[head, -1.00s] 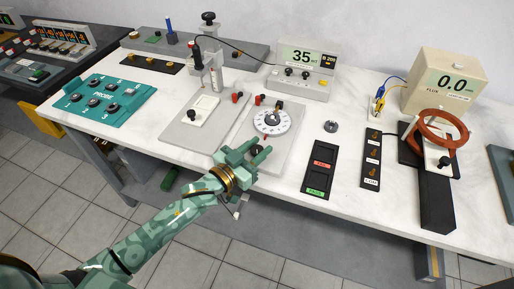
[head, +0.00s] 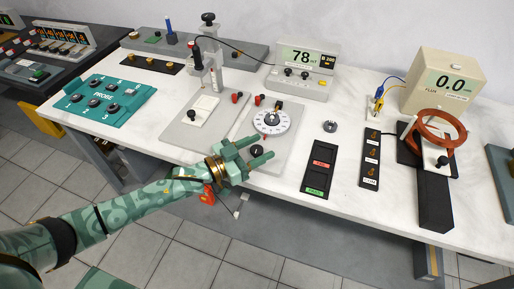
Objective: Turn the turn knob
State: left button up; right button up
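A round white dial (head: 271,121) with a dark centre and marks around its rim sits on a pale plate (head: 285,155) near the bench's front. A small black knob (head: 257,151) shows on the same plate, nearer the front edge. I cannot tell which of these is the turn knob. My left gripper (head: 264,147) reaches in over the plate's front part. Its two green fingers are apart, with the black knob seen between them. I cannot tell whether they touch it. My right gripper is not in view.
A meter (head: 303,66) behind the dial reads 78. A clamp stand (head: 211,65) rises left of the dial. A copper-coloured coil (head: 442,130) is farther right, and a teal probe box (head: 104,99) at left.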

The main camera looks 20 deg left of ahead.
pick_arm(q)
jog(key=p+v, duration=0.3)
jog(key=v, duration=1.3)
jog(key=shift+a, duration=0.15)
jog(key=shift+s, duration=0.15)
